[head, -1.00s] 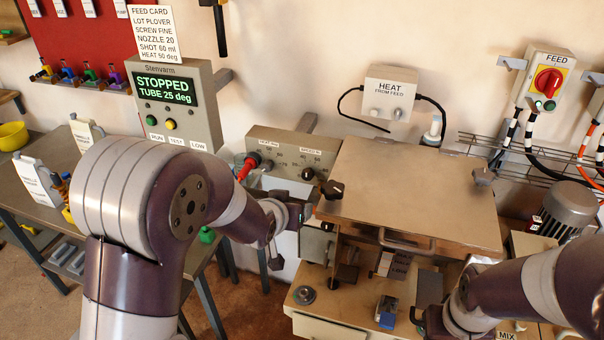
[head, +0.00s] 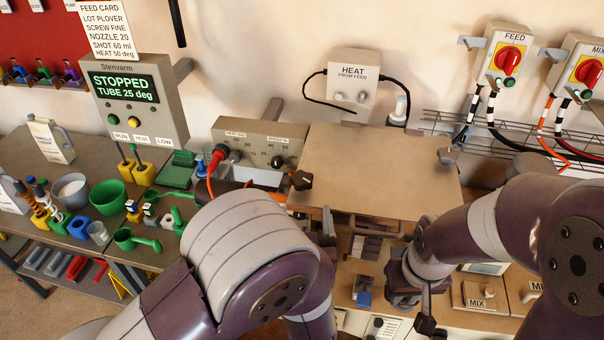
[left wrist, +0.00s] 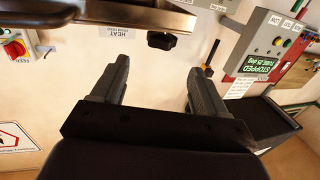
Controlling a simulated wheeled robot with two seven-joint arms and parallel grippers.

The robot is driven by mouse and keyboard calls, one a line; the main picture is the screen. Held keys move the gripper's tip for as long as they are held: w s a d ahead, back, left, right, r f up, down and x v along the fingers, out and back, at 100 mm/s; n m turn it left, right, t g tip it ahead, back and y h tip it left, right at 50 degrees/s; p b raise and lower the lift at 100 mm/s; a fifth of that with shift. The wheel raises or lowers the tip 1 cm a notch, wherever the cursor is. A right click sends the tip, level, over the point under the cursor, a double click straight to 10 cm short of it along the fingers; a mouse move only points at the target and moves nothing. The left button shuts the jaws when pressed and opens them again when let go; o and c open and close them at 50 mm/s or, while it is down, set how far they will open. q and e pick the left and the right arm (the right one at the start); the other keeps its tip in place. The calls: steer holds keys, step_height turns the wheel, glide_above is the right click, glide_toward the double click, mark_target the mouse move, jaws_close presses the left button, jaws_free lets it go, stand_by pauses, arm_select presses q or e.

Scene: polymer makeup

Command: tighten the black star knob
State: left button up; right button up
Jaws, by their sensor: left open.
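A black star knob (head: 301,180) stands at the left front corner of the beige machine cover (head: 370,165). In the left wrist view a dark knob (left wrist: 161,41) shows at the cover's edge, just beyond and between my left gripper's fingertips. My left gripper (left wrist: 158,70) is open and empty, with clear space between its fingers and the knob. In the head view my left forearm hides most of that gripper. My right gripper (head: 403,288) is low in front of the machine, right of the cover's handle; its fingers are too dark and overlapped to read.
A second, greyer knob (head: 447,157) sits at the cover's right edge. The dial box (head: 245,143) with a red plug stands left of the cover. Green cups and tools crowd the left table (head: 95,262).

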mark_target(302, 186)
arm_select(q)
steer(key=w+p, duration=0.1)
steer(key=w, duration=0.2)
steer(key=w+p, duration=0.1)
steer(key=w, duration=0.3)
steer(key=w+p, duration=0.1)
steer(key=w, duration=0.2)
steer(key=shift+w+a+p, duration=0.15)
steer(key=shift+a+p, duration=0.15)
steer(key=shift+w, duration=0.4)
steer(key=c, duration=0.9)
